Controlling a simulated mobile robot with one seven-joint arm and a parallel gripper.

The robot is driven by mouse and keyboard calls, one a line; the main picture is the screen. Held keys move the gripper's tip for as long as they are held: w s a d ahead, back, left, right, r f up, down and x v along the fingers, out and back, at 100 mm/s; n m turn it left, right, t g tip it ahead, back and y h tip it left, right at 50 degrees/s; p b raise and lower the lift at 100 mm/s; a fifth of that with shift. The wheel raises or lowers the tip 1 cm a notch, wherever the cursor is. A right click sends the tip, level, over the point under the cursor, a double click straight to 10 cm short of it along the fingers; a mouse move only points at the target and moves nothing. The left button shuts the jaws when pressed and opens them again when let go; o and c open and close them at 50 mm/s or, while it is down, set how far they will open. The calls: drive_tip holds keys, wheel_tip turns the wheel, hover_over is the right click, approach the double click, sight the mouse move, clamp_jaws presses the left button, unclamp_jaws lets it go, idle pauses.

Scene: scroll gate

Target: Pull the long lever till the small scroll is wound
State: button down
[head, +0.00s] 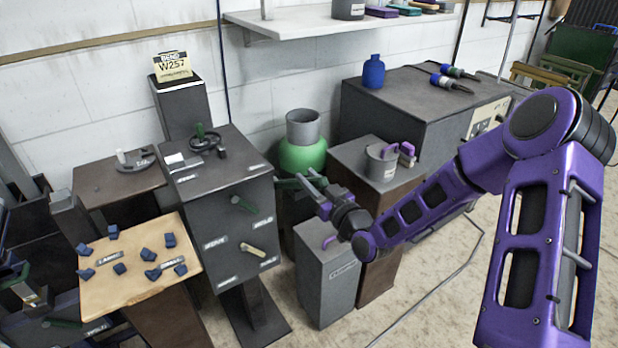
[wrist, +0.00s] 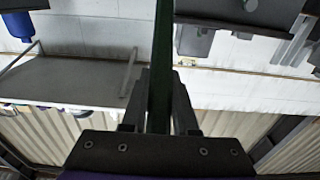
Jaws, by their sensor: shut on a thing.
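My gripper (head: 308,184) is at the right side of a dark grey cabinet (head: 222,215), in front of a green round vessel. Its fingers are shut on a long dark green bar (wrist: 161,60), which runs up the middle of the wrist view between them. In the head view a dark green bar (head: 285,184) shows at the fingertips; it looks like the long lever. The cabinet front also has a short green handle (head: 243,203) and a cream handle (head: 252,248) beside small labels. I cannot make out the small scroll in either view.
The green vessel (head: 303,155) with a grey neck stands close behind my gripper. A grey box (head: 327,278) with a purple handle is below it. A wooden board (head: 135,275) with several blue pieces lies at left. Open floor (head: 440,300) is at lower right.

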drive_tip(key=shift+f, duration=0.2)
drive_tip(key=c, duration=0.9)
unclamp_jaws()
drive_tip(key=shift+o, duration=1.1)
drive_tip(key=shift+r, duration=0.15)
drive_tip(key=r+p+v, duration=0.1)
drive_tip(key=p+v, duration=0.2)
drive_tip(key=v, duration=1.4)
drive_tip(key=shift+s+f, duration=0.2)
drive_tip(key=shift+f, duration=0.25)
drive_tip(key=shift+d, duration=0.15)
